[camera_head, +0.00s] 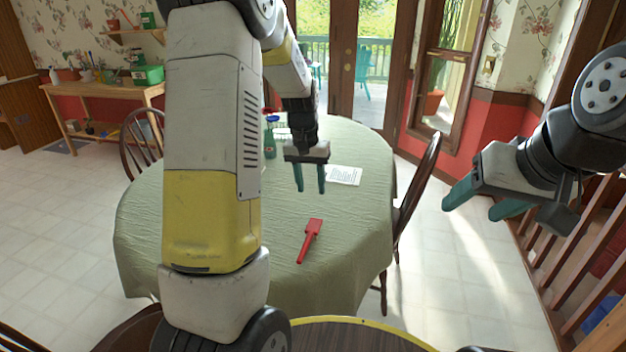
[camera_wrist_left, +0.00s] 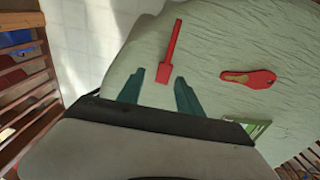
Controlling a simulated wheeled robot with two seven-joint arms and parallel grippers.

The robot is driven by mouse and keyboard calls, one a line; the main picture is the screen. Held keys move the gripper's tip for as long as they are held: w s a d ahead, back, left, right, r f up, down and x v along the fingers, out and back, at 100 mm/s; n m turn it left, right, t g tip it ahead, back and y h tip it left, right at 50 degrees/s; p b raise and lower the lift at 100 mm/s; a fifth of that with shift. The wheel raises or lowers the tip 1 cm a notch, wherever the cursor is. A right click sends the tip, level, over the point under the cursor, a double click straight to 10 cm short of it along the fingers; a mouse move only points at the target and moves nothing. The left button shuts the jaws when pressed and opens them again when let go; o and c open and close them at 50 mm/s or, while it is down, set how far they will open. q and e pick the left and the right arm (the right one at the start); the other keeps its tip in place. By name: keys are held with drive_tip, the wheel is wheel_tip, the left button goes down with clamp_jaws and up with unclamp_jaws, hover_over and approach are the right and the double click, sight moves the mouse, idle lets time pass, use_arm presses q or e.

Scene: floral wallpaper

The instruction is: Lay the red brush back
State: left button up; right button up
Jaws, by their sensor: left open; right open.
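The red brush (camera_head: 311,238) lies flat on the green-clothed table (camera_head: 350,245), with its wide head toward the far side and its thin handle toward me. It also shows in the left wrist view (camera_wrist_left: 171,45), its wide end in line with the gap between my fingers. My left gripper (camera_head: 311,190) is open and empty above the table, beyond the brush and apart from it; its teal fingers point down. My right gripper (camera_head: 468,210) is open and empty, off to the right of the table over the floor.
In the left wrist view, a red sole-shaped item with a brown patch (camera_wrist_left: 248,78) lies on the cloth. A printed paper (camera_head: 344,175) and a green bottle (camera_head: 269,146) are farther back. A wooden chair (camera_head: 418,185) stands at the right edge. Cloth around the brush is clear.

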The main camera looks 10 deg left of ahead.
use_arm(q)
drive_tip(key=s+d+r+t+h, duration=0.1)
drive_tip(key=s+d+r+t, duration=0.15)
drive_tip(key=s+r, duration=1)
drive_tip(key=s+d+r+t, duration=0.1)
drive_tip(key=s+r+t, duration=0.1)
drive_tip(key=s, duration=1)
drive_tip(key=shift+s+r+t, duration=0.15)
drive_tip(key=shift+r+t, duration=0.2)
drive_tip(key=shift+r, duration=0.55)
drive_tip(key=shift+d, duration=0.1)
use_arm(e)
drive_tip(key=shift+o, duration=0.5)
